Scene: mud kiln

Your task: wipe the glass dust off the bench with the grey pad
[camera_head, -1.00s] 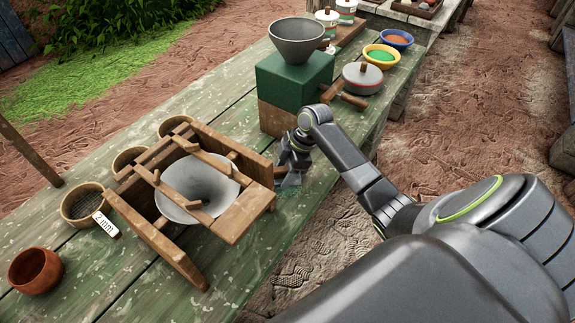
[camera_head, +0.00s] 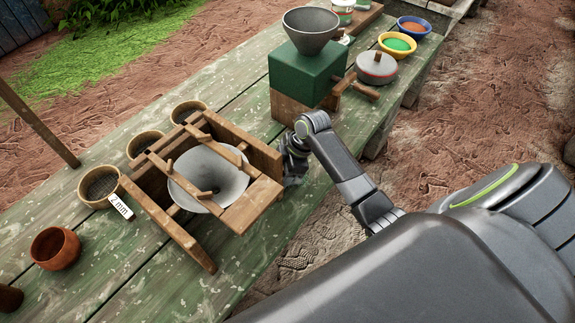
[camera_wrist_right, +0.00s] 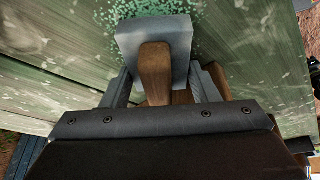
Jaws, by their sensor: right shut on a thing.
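The grey pad (camera_wrist_right: 128,42) has a wooden handle (camera_wrist_right: 154,72) and lies low over the green bench (camera_head: 120,262), on or just above it. My right gripper (camera_wrist_right: 156,85) is shut on that handle. In the head view my right gripper (camera_head: 294,168) is close beside the right end of the wooden stand, and the pad is mostly hidden there. Pale green glass dust (camera_wrist_right: 205,28) lies scattered on the planks around and beyond the pad in the wrist view. Its extent is unclear in the head view. My left gripper is out of view.
A brown pot (camera_head: 55,248) and several round sieves stand at left.

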